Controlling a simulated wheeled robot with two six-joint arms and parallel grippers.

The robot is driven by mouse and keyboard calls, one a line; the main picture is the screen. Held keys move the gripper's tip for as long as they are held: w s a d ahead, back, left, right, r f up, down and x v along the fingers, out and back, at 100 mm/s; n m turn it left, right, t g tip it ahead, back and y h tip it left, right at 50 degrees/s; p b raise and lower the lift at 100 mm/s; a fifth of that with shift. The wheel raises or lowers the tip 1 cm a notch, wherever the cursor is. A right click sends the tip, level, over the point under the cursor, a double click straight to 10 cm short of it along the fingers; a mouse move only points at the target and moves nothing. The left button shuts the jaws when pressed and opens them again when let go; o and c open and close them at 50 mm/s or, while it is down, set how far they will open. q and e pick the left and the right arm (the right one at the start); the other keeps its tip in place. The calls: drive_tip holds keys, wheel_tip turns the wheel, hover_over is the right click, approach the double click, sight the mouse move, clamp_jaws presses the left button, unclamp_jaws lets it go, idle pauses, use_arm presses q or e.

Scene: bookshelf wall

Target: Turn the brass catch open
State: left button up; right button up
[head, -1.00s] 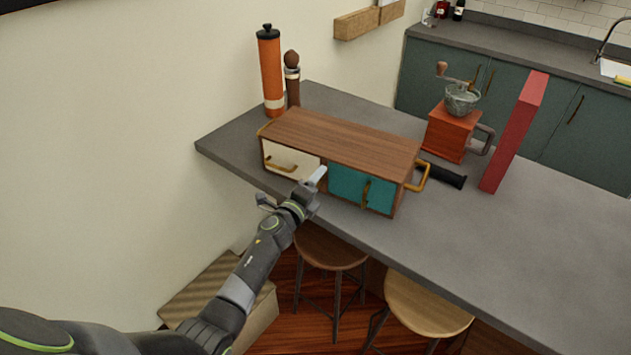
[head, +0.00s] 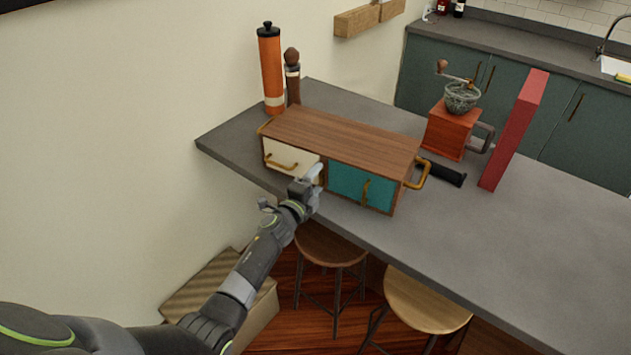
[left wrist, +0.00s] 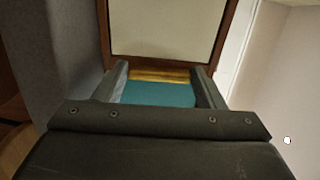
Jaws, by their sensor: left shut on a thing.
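A wooden cabinet (head: 345,140) stands on the grey counter, with a cream door (head: 278,153) on the left and a teal door (head: 347,184) on the right. My left gripper (head: 315,173) is at the cabinet front, between the two doors, and hides the catch in the head view. In the left wrist view, the brass catch (left wrist: 162,76) shows between the fingers of my left gripper (left wrist: 163,84), which is shut on it. The cream door (left wrist: 165,28) is above it there and the teal door (left wrist: 158,94) below. My right gripper is out of view.
An orange cylinder (head: 271,75) and a brown mill (head: 292,80) stand behind the cabinet. A coffee grinder (head: 452,132), a black-handled object (head: 445,175) and a red block (head: 512,135) are to its right. Stools (head: 425,302) stand below the counter (head: 520,250), whose right part is clear.

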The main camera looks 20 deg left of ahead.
use_arm(q)
drive_tip(key=o, duration=1)
drive_tip(key=shift+s, duration=0.15)
drive_tip(key=shift+s+a, duration=0.1)
drive_tip(key=shift+s, duration=0.2)
drive_tip(key=s+a+p, duration=0.1)
drive_tip(key=s, duration=0.4)
drive_tip(key=s+a+p, duration=0.1)
drive_tip(key=s, duration=0.5)
drive_tip(key=s+a+p, duration=0.1)
drive_tip(key=s, duration=0.4)
drive_tip(key=shift+s, duration=0.15)
